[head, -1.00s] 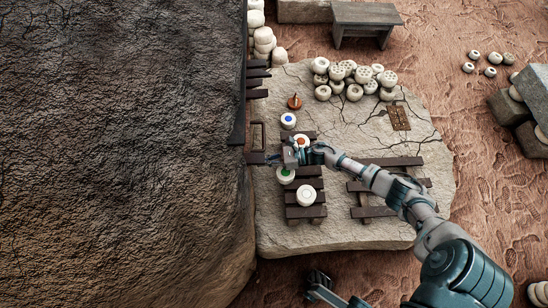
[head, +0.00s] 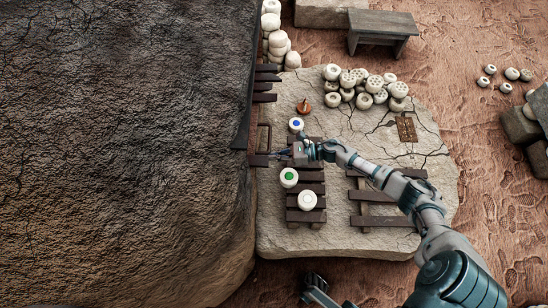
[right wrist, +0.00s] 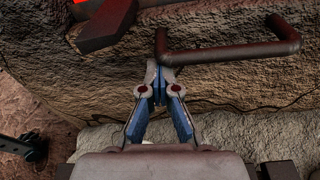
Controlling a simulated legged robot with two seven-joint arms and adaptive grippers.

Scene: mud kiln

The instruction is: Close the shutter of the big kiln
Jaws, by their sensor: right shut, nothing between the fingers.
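The big kiln (head: 120,150) is a huge cracked dark mud mound filling the left of the head view. A dark bar-shaped handle (head: 264,137) stands at its right edge, with a dark block (head: 259,160) just below it. The handle (right wrist: 235,53) and block (right wrist: 107,27) also show in the right wrist view. I cannot make out the shutter panel itself. My right gripper (head: 279,155) is shut and empty. In the right wrist view its fingertips (right wrist: 158,72) are close to the handle's left end; I cannot tell if they touch.
A stone slab (head: 385,235) carries dark slatted racks (head: 312,188), blue-, green- and white-topped pots and a pile of pale pots (head: 365,85). A bench (head: 380,28) stands behind. A red glow (right wrist: 82,2) shows at the wrist view's top edge.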

